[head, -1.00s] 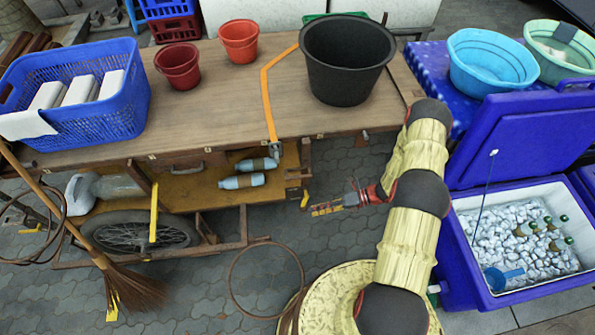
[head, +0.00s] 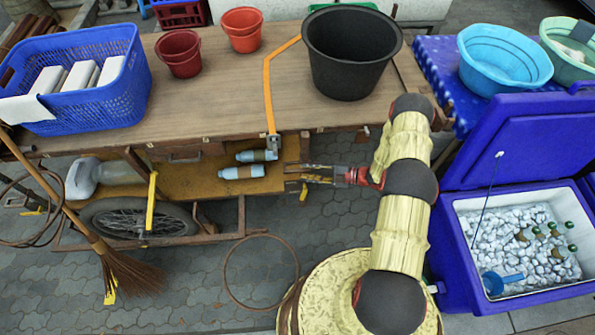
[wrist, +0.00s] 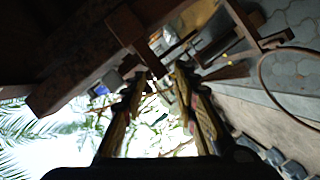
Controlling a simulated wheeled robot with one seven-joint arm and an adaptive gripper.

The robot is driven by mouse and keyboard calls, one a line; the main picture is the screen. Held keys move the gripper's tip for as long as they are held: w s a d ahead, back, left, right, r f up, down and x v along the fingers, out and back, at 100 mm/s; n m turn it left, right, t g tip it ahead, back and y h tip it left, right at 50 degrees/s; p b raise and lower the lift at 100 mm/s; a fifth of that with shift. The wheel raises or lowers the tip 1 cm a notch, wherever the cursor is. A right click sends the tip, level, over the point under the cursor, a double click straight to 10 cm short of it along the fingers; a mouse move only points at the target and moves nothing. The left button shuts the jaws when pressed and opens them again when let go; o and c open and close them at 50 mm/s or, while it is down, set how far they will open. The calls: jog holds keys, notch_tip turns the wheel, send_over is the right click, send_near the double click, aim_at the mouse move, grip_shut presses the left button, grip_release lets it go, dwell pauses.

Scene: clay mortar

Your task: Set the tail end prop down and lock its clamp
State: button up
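My gripper (head: 292,173) is at the right end of the wooden cart, just below the tabletop edge, with its fingers pointing left. In the wrist view my gripper (wrist: 158,74) has its two fingers apart with nothing clearly held between them. A short yellow piece (head: 304,192) hangs at the cart's right end, just below the fingers; I cannot tell whether it is part of the tail end prop or its clamp. A brown beam (wrist: 125,25) crosses close ahead of the fingers in the wrist view. A yellow lever (head: 152,203) stands by the wheel. The prop's foot is not clear.
Blue-grey bottles (head: 242,172) lie on the lower shelf, left of my gripper. An orange strap (head: 267,95) crosses the tabletop. A hoop (head: 260,272) lies below the cart. A blue cooler (head: 450,250) stands at right. Paving between cart and hoop is clear.

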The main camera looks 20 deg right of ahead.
aim_at(297, 170)
jog(key=b+x, duration=0.1)
jog(key=x, duration=0.3)
jog(key=shift+w+a+f, duration=0.1)
jog(key=shift+w+a, duration=0.05)
jog(key=shift+a, duration=0.25)
jog(key=c, duration=0.3)
jog(key=c, duration=0.4)
grip_shut()
